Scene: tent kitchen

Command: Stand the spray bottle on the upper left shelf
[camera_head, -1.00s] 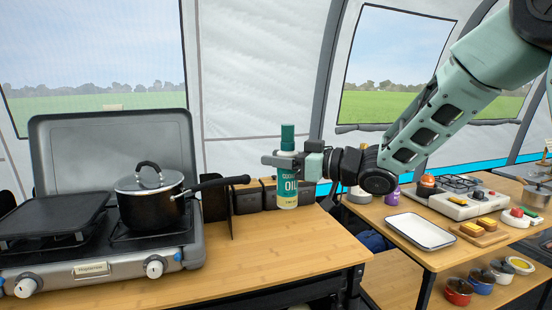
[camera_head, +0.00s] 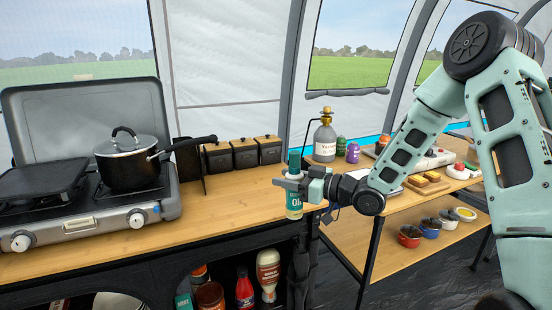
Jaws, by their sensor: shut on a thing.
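The spray bottle (camera_head: 293,205) is green and white with a dark green cap and an "OIL" label. My gripper (camera_head: 288,184) is shut around its upper body and holds it upright. The bottle is in front of the right end of the wooden counter (camera_head: 235,207); whether its base touches anything I cannot tell. Under the counter is a dark shelf unit (camera_head: 165,262) with openings. The right opening holds several jars and bottles, among them a red bottle (camera_head: 244,290) and a white bottle (camera_head: 268,272). The left opening is mostly cut off by the frame's bottom edge.
A camping stove (camera_head: 88,218) with a lidded black pot (camera_head: 128,168) stands on the counter's left. Several black canisters (camera_head: 244,153) line its back. A gas bottle (camera_head: 325,138) stands behind my gripper. A second wooden table (camera_head: 375,238) with pans and food stands right. The counter's front middle is clear.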

